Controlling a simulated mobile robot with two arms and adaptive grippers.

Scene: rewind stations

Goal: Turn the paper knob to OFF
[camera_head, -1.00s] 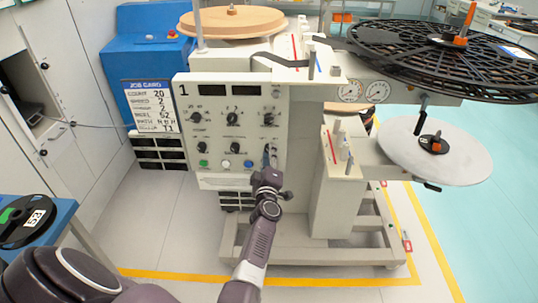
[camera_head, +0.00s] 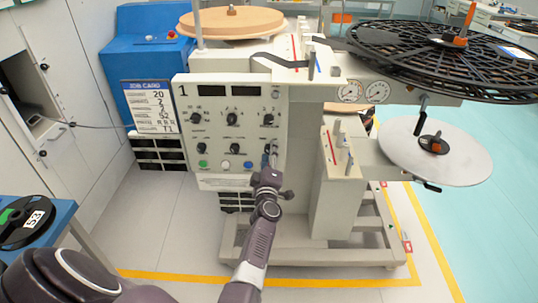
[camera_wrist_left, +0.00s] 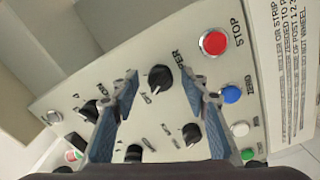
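The paper knob (camera_wrist_left: 160,78) is a black round knob with a pointer ridge, beside a partly hidden label ending in "PER". It sits on the pale control panel (camera_head: 183,130) of station 1. My left gripper (camera_wrist_left: 160,79) is open, with one blue-grey fingertip on each side of the knob; I cannot tell whether they touch it. In the head view my left gripper (camera_head: 270,154) is at the panel's lower right and hides most of this knob. The knob's exact setting is hard to read. My right gripper is not in view.
Close to the knob are a red STOP button (camera_wrist_left: 214,42), a blue button (camera_wrist_left: 231,94) and other black knobs (camera_wrist_left: 191,133). A job card (camera_head: 150,107) hangs left of the panel. A grey disc (camera_head: 470,155) and a black reel (camera_head: 390,55) stand out at right.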

